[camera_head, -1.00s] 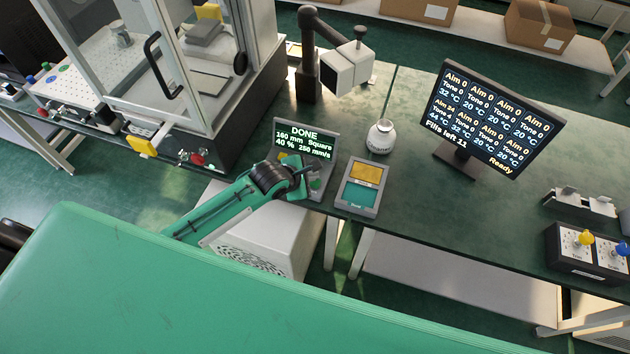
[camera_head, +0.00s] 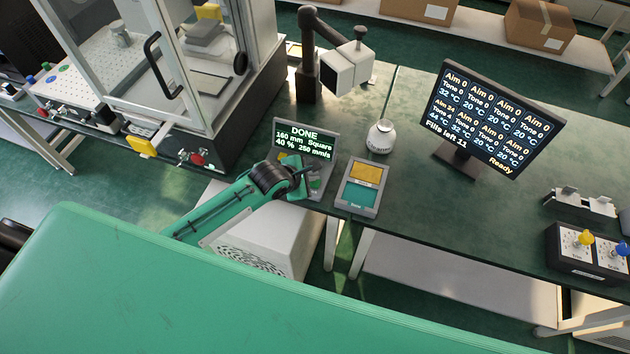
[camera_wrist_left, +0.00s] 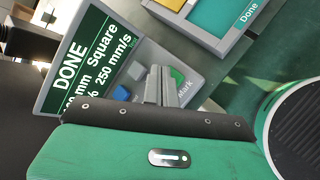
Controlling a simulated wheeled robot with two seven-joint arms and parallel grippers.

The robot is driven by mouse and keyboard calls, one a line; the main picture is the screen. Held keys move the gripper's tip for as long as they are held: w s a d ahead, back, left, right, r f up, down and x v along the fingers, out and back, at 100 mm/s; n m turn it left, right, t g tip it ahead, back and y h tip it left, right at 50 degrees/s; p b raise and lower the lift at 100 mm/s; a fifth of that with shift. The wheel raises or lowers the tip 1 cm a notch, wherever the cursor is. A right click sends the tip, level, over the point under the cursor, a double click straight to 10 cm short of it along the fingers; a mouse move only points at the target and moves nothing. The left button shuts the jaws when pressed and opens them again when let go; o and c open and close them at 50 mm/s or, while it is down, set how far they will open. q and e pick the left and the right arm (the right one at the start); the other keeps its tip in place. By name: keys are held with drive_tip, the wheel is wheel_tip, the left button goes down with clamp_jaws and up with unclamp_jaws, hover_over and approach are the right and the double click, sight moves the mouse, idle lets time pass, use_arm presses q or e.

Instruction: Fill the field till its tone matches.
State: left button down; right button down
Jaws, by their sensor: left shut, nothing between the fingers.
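My left gripper (camera_head: 302,170) is shut and empty, low over the button panel of a grey console (camera_head: 330,178). Its screen (camera_head: 305,143) reads "DONE", "160 mm Square", "40 %, 250 mm/s". In the left wrist view the fingertips (camera_wrist_left: 160,75) are between a blue button (camera_wrist_left: 121,93) and a green button marked "Mark" (camera_wrist_left: 178,76); I cannot tell whether they touch the panel. A pad with a yellow field (camera_head: 368,172) and a teal field labelled "Done" (camera_head: 359,196) stands right of the console. A monitor (camera_head: 490,115) shows Aim, Tone and temperature readings, "Fills left 11" and "Ready". My right gripper is not in view.
A white jar (camera_head: 381,137) stands behind the pad. A dark post with a white head (camera_head: 346,68) rises behind it. A glass-walled machine (camera_head: 215,105) stands at left. A box with yellow and blue knobs (camera_head: 588,250) is at right. The bench middle is clear.

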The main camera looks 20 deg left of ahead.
use_arm(q)
drive_tip(key=shift+f, duration=0.2)
drive_tip(key=shift+f, duration=0.25)
idle(0.6)
drive_tip(key=shift+f, duration=0.45)
drive_tip(key=shift+r+p, duration=0.1)
drive_tip(key=shift+p, duration=0.2)
drive_tip(key=shift+r+p, duration=0.75)
drive_tip(key=shift+p, duration=0.3)
